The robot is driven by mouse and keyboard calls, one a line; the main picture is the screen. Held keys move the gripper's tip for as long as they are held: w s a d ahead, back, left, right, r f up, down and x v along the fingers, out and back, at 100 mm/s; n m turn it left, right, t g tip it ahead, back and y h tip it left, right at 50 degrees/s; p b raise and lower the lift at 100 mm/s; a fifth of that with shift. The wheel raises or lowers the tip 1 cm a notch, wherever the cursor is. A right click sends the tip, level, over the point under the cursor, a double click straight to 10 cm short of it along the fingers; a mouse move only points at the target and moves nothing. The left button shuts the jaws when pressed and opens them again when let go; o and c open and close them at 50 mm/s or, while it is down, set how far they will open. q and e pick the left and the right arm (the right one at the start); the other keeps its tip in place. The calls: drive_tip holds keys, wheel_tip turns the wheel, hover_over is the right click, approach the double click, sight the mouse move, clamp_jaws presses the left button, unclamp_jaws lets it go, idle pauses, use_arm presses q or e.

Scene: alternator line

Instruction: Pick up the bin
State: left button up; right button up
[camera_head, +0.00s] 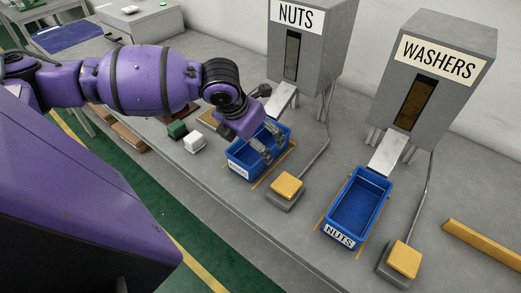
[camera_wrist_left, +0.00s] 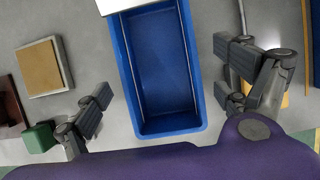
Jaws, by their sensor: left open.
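A blue bin (camera_head: 237,162) with a white label stands on the bench below the NUTS dispenser; the label's word is too small to read surely. My left gripper (camera_head: 268,151) is open over this bin and partly hides it. In the left wrist view, the empty blue bin (camera_wrist_left: 163,60) lies between the spread fingers of my left gripper (camera_wrist_left: 165,88), with gaps on both sides; its height above the bin is unclear. A second blue bin (camera_head: 359,203), labelled NUTS, stands empty below the WASHERS dispenser. My right gripper is not in view.
The NUTS dispenser (camera_head: 309,45) and WASHERS dispenser (camera_head: 433,75) rise behind the bins, with metal chutes. Yellow-topped buttons (camera_head: 287,186) (camera_head: 404,259) stand beside the bins. Green (camera_head: 177,129) and white (camera_head: 195,142) blocks lie left. Yellow strips flank the bins.

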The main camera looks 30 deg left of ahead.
sight(259, 156)
use_arm(q)
drive_tip(key=x, duration=0.4)
drive_tip(key=shift+w+f, duration=0.1)
drive_tip(key=shift+w, duration=0.2)
drive_tip(key=shift+c, duration=0.5)
drive_tip(key=c, duration=1.3)
drive_tip(key=shift+o, duration=0.2)
